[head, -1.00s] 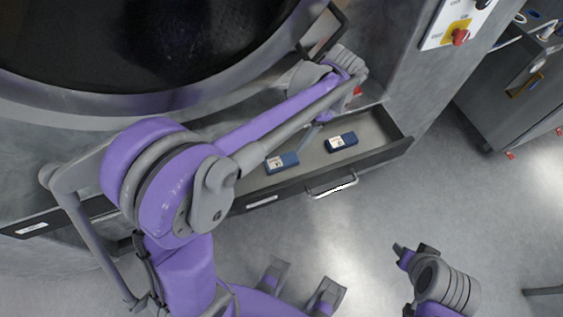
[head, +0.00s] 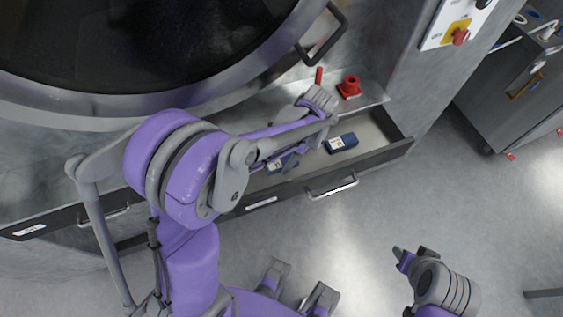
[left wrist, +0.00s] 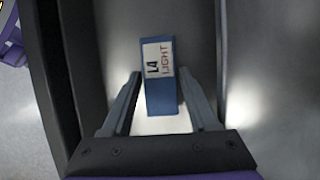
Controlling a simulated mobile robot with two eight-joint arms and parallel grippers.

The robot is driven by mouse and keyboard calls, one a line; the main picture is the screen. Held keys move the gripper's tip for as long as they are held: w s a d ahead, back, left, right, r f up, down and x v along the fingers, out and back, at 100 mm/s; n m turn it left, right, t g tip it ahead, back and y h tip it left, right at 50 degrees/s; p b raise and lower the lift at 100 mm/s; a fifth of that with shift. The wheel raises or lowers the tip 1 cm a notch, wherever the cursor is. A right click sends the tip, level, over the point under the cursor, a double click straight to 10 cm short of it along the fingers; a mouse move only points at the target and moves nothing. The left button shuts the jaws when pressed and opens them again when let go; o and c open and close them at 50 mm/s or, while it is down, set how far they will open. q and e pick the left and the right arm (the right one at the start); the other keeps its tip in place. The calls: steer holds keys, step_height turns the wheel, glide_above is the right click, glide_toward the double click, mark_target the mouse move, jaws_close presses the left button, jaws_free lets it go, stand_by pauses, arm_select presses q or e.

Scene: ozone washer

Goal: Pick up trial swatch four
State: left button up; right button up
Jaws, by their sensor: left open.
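A blue block with a white label reading "L4 LIGHT" (left wrist: 160,92) lies in the drawer in the left wrist view. My left gripper (left wrist: 161,74) is open, with one finger on each side of the block; whether they touch it is unclear. In the head view, my left gripper (head: 292,160) is low over the drawer and partly covers the left blue block (head: 274,166). A second blue block with a white label (head: 341,143) lies to its right, uncovered. My right gripper (head: 410,256) is out over the floor, away from the drawer, its finger opening unclear.
The open drawer (head: 377,160) has a front wall with a metal handle (head: 333,186). The round washer door (head: 210,85) is behind it, with a dark handle (head: 328,32). A red fitting (head: 349,87) stands behind the drawer.

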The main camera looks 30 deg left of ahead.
arm_select(q)
steer(key=shift+f, duration=0.2)
stand_by(0.5)
jaws_close()
steer(key=shift+r, duration=0.1)
